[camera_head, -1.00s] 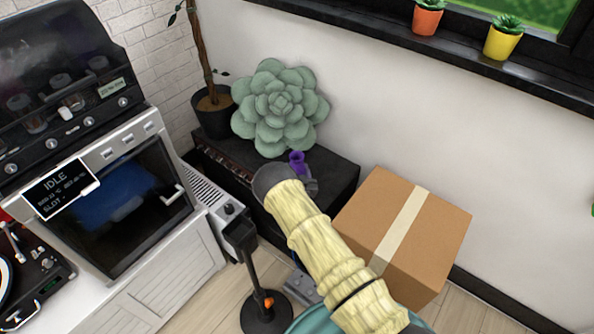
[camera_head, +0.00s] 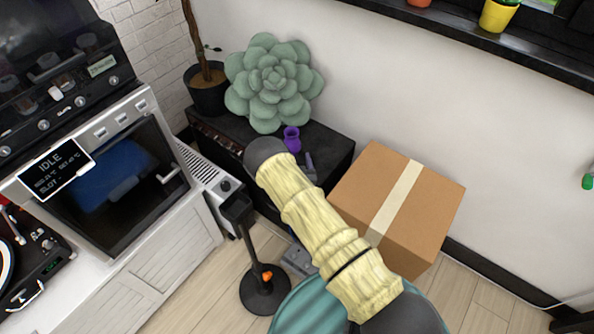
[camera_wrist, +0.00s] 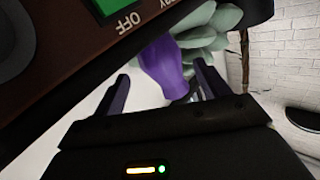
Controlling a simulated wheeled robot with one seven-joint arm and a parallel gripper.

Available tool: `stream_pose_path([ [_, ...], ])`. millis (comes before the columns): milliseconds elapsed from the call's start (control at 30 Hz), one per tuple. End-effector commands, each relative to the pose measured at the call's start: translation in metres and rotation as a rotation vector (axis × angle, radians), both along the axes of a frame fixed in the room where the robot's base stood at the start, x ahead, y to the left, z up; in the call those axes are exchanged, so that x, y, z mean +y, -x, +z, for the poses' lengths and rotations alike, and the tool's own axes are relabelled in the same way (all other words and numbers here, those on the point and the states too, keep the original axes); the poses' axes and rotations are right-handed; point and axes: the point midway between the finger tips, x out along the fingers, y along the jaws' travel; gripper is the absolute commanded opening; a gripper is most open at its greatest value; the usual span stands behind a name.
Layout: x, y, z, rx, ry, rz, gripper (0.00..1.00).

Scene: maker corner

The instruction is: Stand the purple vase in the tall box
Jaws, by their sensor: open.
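The purple vase (camera_head: 292,139) stands on the black cabinet, beside the big green succulent. It shows in the wrist view (camera_wrist: 164,66) between my finger tips, tilted in that picture. My gripper (camera_wrist: 160,78) is open, one finger on each side of the vase with light showing beside it; I cannot tell whether either finger touches. In the head view my gripper (camera_head: 310,165) is mostly hidden behind my forearm, just in front of the vase. A brown cardboard box (camera_head: 435,205) with a pale tape strip stands right of the cabinet; I cannot tell whether it is the tall box.
The black cabinet (camera_head: 335,150) also carries a green succulent (camera_head: 272,82) and a potted tree (camera_head: 208,98). A white heater (camera_head: 205,175) and a black stand (camera_head: 262,290) are in front. An oven (camera_head: 115,195) is at left. Bare floor shows at lower right.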

Motion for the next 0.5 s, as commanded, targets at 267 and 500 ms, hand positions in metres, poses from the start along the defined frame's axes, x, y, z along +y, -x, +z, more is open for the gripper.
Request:
stream_pose_path([
  [267, -0.006, 0.048, -0.001, 0.003, 0.000, 0.000, 0.75],
  [500, -0.007, 0.056, 0.000, 0.000, -0.001, 0.000, 0.75],
])
